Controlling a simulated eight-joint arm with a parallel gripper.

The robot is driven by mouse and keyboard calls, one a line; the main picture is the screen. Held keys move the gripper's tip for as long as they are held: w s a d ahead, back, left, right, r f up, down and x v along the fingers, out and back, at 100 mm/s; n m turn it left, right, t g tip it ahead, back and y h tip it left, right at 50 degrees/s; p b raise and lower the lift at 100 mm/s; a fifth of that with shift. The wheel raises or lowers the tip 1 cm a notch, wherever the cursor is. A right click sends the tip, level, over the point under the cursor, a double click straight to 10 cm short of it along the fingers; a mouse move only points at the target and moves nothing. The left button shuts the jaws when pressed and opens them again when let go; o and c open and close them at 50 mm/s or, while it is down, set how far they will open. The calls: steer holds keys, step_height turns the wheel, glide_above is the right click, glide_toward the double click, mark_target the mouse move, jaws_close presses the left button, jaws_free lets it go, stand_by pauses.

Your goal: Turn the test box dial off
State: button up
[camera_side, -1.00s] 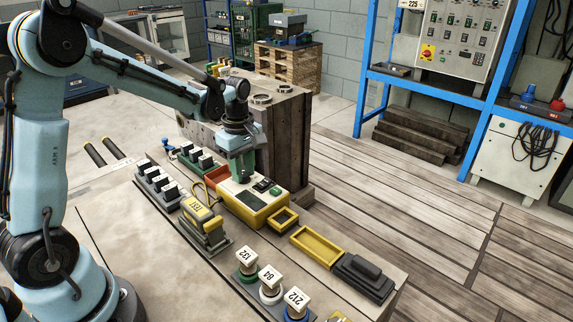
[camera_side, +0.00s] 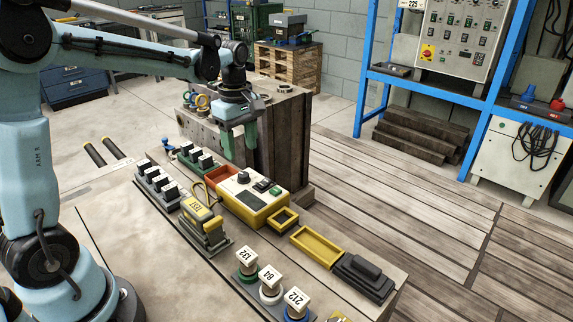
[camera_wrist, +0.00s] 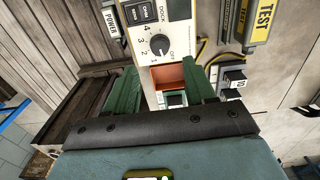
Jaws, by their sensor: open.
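The yellow and white test box (camera_side: 271,210) sits on the bench, and its black dial (camera_side: 243,177) stands clear of my gripper. The wrist view shows the dial (camera_wrist: 159,44) at the top centre, beside the printed marks 4, 3, 2, 1 and OFF. A light pointer mark on the knob faces the lower side, near OFF and 1; I cannot tell exactly which. My gripper (camera_side: 238,143) is above and behind the box, its green fingers spread and empty. In the wrist view the open gripper (camera_wrist: 160,90) does not touch the dial.
A yellow TEST unit (camera_side: 201,214) stands left of the box, with switch rows (camera_side: 158,186) beyond. An orange-red tray (camera_side: 215,177) adjoins the box. A yellow tray (camera_side: 317,246) and numbered plugs (camera_side: 270,275) are nearer. A tall dark wooden block (camera_side: 282,135) stands behind.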

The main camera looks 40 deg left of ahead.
steer(key=shift+r, duration=2.5)
steer(key=s+d+f+m+t, duration=0.4)
steer(key=s+d+m+t, duration=0.3)
steer(key=m, duration=1.1)
steer(key=shift+s+d, duration=1.05)
steer(key=shift+s, duration=1.05)
